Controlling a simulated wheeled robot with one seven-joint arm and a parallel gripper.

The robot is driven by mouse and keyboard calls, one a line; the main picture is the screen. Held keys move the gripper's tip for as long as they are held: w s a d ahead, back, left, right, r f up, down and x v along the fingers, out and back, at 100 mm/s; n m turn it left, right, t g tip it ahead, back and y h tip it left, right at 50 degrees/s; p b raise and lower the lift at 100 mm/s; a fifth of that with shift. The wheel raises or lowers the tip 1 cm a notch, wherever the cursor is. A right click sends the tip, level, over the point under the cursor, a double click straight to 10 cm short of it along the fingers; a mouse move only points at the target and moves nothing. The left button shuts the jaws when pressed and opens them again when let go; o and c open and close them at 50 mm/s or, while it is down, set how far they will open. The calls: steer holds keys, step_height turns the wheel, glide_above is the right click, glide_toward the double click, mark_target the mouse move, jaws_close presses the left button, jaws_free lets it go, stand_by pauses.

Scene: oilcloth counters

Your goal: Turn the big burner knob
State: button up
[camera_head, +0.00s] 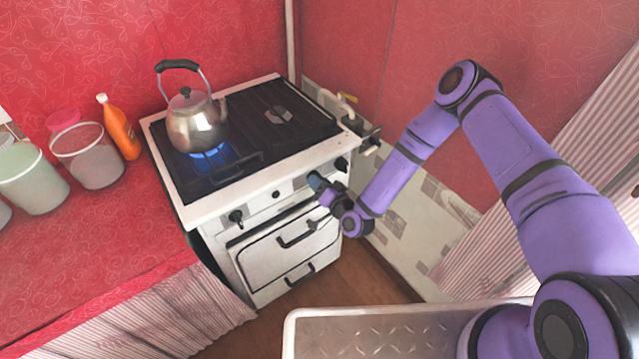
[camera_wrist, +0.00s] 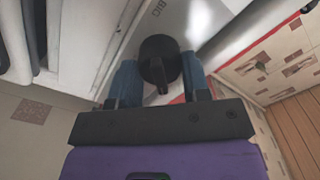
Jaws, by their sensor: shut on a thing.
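In the wrist view, a round black knob (camera_wrist: 159,48) with a raised grip bar sits on the white stove panel (camera_wrist: 205,20), next to printed letters reading "BIG". The two blue fingers of my gripper (camera_wrist: 160,80) stand on either side of the knob and are shut on it. The bar points toward my palm. In the head view, my gripper (camera_head: 318,184) is against the front panel of the white stove (camera_head: 256,206), right of its middle, and hides the knob it holds.
Another knob (camera_head: 236,216) is at the panel's left and one (camera_head: 341,164) at its right. A kettle (camera_head: 196,125) stands over a blue flame (camera_head: 209,154). Two oven handles (camera_head: 296,236) jut out below my gripper. A patterned wall stands close on the right.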

steer(key=shift+s+f, duration=0.1)
steer(key=o, duration=0.9)
steer(key=v, duration=1)
steer(key=shift+s+d, duration=0.3)
